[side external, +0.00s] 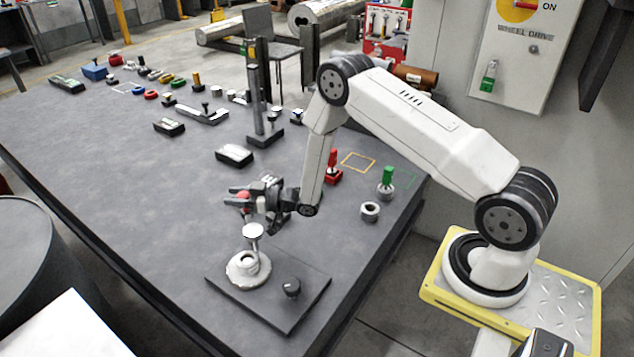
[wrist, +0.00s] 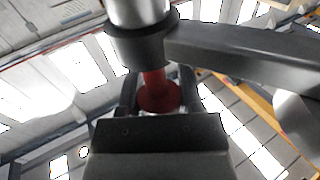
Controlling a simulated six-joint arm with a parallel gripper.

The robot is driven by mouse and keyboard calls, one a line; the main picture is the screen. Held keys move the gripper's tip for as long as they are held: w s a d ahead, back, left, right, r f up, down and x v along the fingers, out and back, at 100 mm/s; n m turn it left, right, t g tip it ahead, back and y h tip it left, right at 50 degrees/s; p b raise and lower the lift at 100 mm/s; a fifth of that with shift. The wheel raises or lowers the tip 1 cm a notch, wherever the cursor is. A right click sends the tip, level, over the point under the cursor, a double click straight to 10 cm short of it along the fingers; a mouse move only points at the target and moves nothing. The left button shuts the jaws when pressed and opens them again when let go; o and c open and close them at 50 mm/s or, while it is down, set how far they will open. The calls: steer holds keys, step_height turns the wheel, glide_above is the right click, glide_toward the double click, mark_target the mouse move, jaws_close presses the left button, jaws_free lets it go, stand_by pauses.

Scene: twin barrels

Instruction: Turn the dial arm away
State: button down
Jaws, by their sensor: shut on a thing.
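In the side external view my gripper (side external: 238,196) points left, above the dark plate (side external: 306,305) at the table's front. A round red knob (side external: 243,195) sits between its fingers. In the wrist view my gripper (wrist: 157,98) has a finger on each side of the red knob (wrist: 158,97). A red stem joins the knob to a dark collar (wrist: 142,42) around a silver cylinder (wrist: 138,10). A dark bar (wrist: 240,52) runs right from the collar. A white disc (side external: 253,230) stands just below my gripper, over a white round base (side external: 247,270). I cannot tell how the bar joins the base.
A black knob (side external: 291,288) is on the plate's right part.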

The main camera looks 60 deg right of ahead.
steer(key=shift+s+a+n+g+y, duration=0.15)
steer(key=shift+n+g+y, duration=1)
steer(key=shift+g+y, duration=0.1)
steer(key=shift+s+a+n+g+y, duration=0.1)
steer(key=shift+n+g+y, duration=1)
steer(key=shift+g+y, duration=0.1)
steer(key=shift+s+a+n+g+y, duration=0.15)
steer(key=shift+n+g+y, duration=1)
steer(key=shift+g+y, duration=0.1)
steer(key=shift+g, duration=0.3)
steer(key=shift+c, duration=1.2)
jaws_free()
steer(key=shift+s+d, duration=0.1)
steer(key=shift+d, duration=0.05)
steer(key=v, duration=0.7)
steer(key=shift+d, duration=0.2)
